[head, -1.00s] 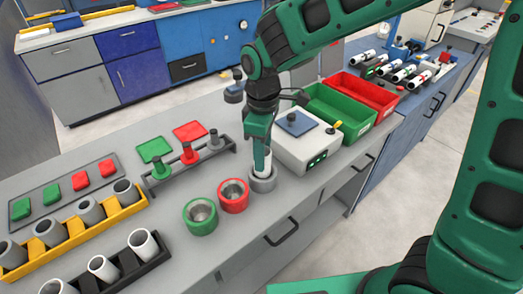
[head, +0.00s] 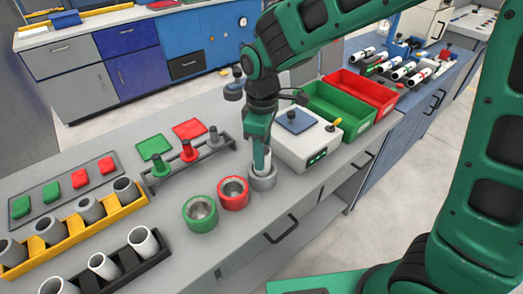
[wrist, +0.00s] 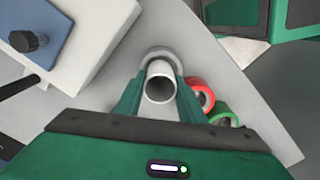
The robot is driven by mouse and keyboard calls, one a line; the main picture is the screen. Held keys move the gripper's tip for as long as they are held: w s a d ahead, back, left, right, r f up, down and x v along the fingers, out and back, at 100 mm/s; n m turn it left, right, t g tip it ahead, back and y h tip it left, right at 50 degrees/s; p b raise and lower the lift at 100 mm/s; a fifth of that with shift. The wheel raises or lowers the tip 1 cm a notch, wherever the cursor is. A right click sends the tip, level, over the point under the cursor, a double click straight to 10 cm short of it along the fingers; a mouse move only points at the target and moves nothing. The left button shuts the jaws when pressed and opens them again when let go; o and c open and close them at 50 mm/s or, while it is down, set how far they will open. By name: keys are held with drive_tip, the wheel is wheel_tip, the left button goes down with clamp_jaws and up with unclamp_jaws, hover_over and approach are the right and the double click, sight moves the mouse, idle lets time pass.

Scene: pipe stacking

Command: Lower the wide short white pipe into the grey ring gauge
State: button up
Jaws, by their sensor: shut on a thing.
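My gripper (head: 262,160) points down over the right end of the row of ring gauges. It is shut on a white pipe (wrist: 160,88), whose open end faces the wrist camera between the two green fingers. The pipe shows as a small white strip (head: 267,160) in the head view. The grey ring gauge (head: 262,183) is directly under the fingers; its rim (wrist: 159,53) shows behind the pipe in the wrist view. The pipe's lower end is hidden by the ring's wall, so its depth inside cannot be told.
A red ring gauge (head: 233,192) and a green ring gauge (head: 200,213) stand just left. A white box (head: 308,148) is close on the right. A rack of plug gauges (head: 190,157) stands behind. Yellow (head: 75,233) and black (head: 122,280) racks hold pipes at left.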

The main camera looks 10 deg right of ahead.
drive_tip(key=shift+f, duration=0.3)
idle(0.4)
drive_tip(key=o, duration=1.1)
wheel_tip(320, 180, up, 11)
drive_tip(key=shift+f, duration=0.15)
drive_tip(key=shift+w+d, duration=0.1)
drive_tip(key=s+d+m, duration=0.2)
drive_tip(key=d+m, duration=0.4)
drive_tip(key=d, duration=0.9)
drive_tip(key=s+d+f+m, duration=0.2)
drive_tip(key=s+d+m, duration=0.5)
drive_tip(key=s+d, duration=0.2)
drive_tip(key=s+d+f+m, duration=0.2)
drive_tip(key=s+d+m, duration=0.5)
drive_tip(key=s+d, duration=0.3)
drive_tip(key=shift+d, duration=0.5)
